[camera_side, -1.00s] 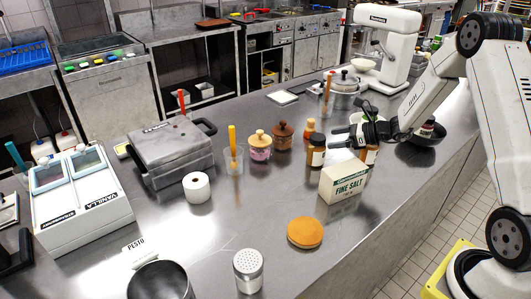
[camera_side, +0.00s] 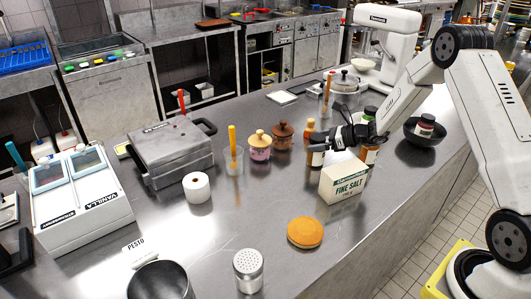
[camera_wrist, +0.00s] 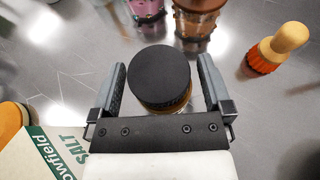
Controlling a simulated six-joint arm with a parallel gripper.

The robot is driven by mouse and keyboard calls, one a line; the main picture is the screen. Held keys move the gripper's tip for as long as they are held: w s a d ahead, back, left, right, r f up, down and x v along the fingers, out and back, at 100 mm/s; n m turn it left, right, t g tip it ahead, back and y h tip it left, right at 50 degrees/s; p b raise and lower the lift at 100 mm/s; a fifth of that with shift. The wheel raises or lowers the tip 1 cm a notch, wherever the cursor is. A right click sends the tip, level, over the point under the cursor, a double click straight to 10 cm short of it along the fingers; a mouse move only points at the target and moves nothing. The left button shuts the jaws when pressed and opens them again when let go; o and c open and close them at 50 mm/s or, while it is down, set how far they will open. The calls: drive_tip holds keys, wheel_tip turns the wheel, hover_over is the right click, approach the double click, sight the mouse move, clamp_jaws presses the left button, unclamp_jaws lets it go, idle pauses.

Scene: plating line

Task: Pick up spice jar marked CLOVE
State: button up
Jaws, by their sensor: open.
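A spice jar with a black lid (camera_wrist: 160,78) stands between the two open fingers of my gripper (camera_wrist: 162,66) in the wrist view; I see no gap closing on it. In the side view my gripper (camera_side: 320,141) is at the top of this jar (camera_side: 317,159), which is mostly hidden. Its label cannot be read. Another jar with an amber body (camera_side: 369,155) stands just to the right, partly behind my gripper.
A FINE SALT box (camera_side: 343,184) stands close in front, also at lower left in the wrist view (camera_wrist: 48,155). A wooden-topped orange item (camera_wrist: 275,50) and two lidded pots, pink (camera_side: 259,150) and brown (camera_side: 284,139), are nearby.

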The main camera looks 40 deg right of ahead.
idle(0.4)
clamp_jaws()
drive_tip(key=shift+r, duration=0.25)
drive_tip(key=shift+r, duration=0.9)
drive_tip(key=s+a+r, duration=0.3)
drive_tip(key=s+r, duration=0.7)
drive_tip(key=s, duration=0.3)
drive_tip(key=shift+s+r, duration=0.35)
drive_tip(key=shift+r, duration=0.05)
